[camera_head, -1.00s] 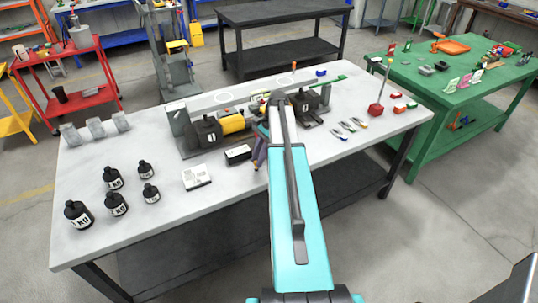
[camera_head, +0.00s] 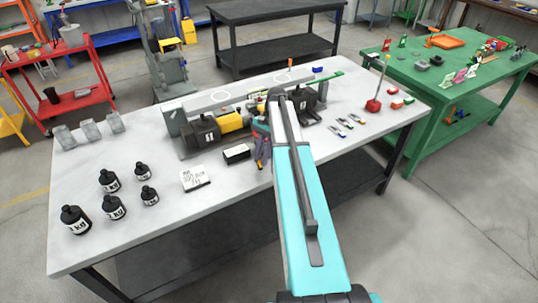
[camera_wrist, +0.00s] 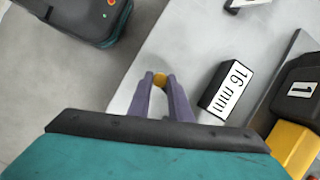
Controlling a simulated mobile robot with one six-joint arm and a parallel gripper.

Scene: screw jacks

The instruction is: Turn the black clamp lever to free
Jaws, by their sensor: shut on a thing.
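In the head view my gripper (camera_head: 262,155) is at the front edge of the pale table, just right of the 16 mm block. The screw jack rig stands behind it, with a black housing marked 1 (camera_head: 204,131), a yellow part (camera_head: 230,121) and a second black housing (camera_head: 304,97). I cannot make out the black clamp lever for sure; my arm hides part of the rig.
The black 16 mm block (camera_wrist: 226,90) lies close to the right of my fingers; it also shows in the head view (camera_head: 236,153). A white card (camera_head: 194,178) and several black weights (camera_head: 114,208) are at left.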

